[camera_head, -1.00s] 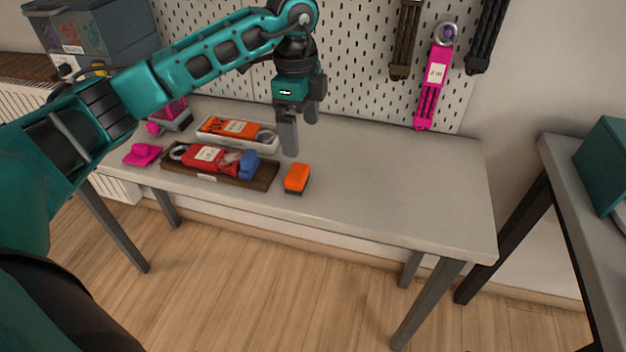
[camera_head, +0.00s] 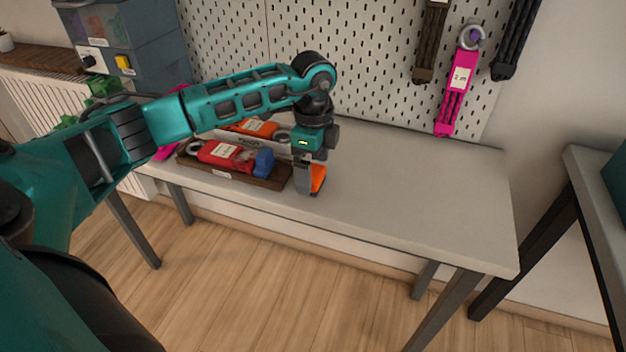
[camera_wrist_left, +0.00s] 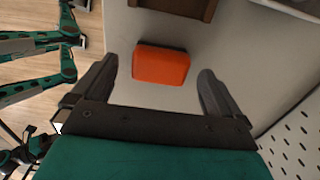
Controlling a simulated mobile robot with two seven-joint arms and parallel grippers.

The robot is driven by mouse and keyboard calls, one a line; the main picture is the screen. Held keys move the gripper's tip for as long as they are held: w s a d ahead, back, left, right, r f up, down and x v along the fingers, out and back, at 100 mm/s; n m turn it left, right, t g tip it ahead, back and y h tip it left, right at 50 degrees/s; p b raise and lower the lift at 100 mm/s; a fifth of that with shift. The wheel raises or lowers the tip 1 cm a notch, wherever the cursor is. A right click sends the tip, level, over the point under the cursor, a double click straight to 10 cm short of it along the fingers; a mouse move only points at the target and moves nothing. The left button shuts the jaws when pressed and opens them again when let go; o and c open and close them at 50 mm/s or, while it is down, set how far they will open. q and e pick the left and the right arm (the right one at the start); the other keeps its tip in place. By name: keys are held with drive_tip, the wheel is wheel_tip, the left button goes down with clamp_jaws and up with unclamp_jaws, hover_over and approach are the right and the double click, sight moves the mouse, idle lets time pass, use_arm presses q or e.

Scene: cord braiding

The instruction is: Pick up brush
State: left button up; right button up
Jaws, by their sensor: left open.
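The brush appears to be the small orange block with a dark underside (camera_head: 318,178) on the table, right of the wooden tray. It also shows in the left wrist view (camera_wrist_left: 161,65), lying flat between and a little ahead of the fingers. My left gripper (camera_head: 307,180) is low over the table at the brush, pointing down and partly hiding it. In the left wrist view my left gripper (camera_wrist_left: 158,88) is open, with one finger on each side of the brush and gaps between. My right gripper is not in view.
A wooden tray (camera_head: 275,183) with a red packet (camera_head: 225,154) and a blue piece (camera_head: 264,162) lies left of the brush. A white tray (camera_head: 279,148) with an orange packet is behind it. The table (camera_head: 420,195) is clear to the right.

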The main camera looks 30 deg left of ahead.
sight(313, 172)
use_arm(q)
wheel_tip(313, 172, down, 2)
drive_tip(key=shift+f, duration=0.1)
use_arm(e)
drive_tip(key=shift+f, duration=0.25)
use_arm(q)
drive_tip(key=shift+c, duration=0.5)
drive_tip(key=c, duration=1)
drive_tip(key=shift+o, duration=0.2)
drive_tip(key=shift+r, duration=0.2)
wheel_tip(313, 172, up, 20)
drive_tip(key=p, duration=0.3)
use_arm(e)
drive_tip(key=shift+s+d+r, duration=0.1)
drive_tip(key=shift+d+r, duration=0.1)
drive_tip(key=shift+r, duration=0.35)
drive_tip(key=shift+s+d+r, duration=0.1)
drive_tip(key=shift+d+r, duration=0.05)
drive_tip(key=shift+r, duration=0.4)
use_arm(q)
drive_tip(key=shift+f, duration=0.15)
